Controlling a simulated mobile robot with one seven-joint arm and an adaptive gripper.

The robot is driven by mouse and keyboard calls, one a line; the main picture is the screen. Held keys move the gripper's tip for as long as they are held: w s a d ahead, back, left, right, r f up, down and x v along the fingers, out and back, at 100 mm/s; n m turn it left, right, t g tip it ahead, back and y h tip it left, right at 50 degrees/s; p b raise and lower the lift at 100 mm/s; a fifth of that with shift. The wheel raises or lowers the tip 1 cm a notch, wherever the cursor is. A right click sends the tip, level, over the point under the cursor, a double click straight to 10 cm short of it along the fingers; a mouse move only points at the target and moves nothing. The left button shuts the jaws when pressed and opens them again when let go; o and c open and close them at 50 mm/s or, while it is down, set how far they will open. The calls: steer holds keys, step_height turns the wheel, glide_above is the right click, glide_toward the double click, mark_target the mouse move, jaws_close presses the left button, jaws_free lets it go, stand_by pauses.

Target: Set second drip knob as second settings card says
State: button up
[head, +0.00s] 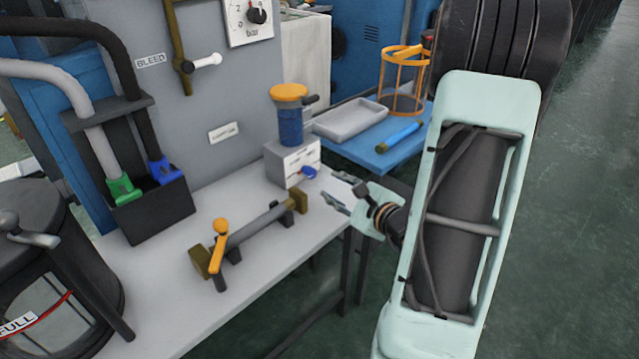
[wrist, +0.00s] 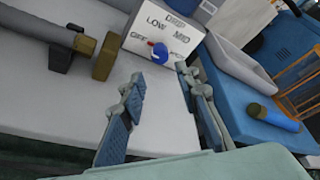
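The drip knob (head: 309,172) is blue and sits on the front of a white box (head: 284,166) under a blue cylinder with an orange top. In the wrist view, the knob (wrist: 160,51) shows a red mark on its left side. Around it I read DRIP, LOW, MID and OFF; the lower-right label is partly hidden. I cannot tell its exact setting. My gripper (head: 338,189) is open and empty, apart from the knob; its fingers also show in the wrist view (wrist: 163,86). A small white card (head: 224,132) on the grey panel is too small to read.
A dark tube with brass ends and an orange lever (head: 220,240) lies on the grey table left of my gripper. A blue side table (head: 357,151) holds a grey tray (head: 350,120), a blue cylinder (head: 398,138) and an orange cage (head: 403,80). The table's near edge is clear.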

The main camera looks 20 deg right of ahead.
mark_target(313, 175)
steer(key=b+x, duration=0.2)
steer(key=x, duration=0.8)
steer(key=shift+w+f, duration=0.15)
steer(key=shift+w, duration=0.2)
jaws_close()
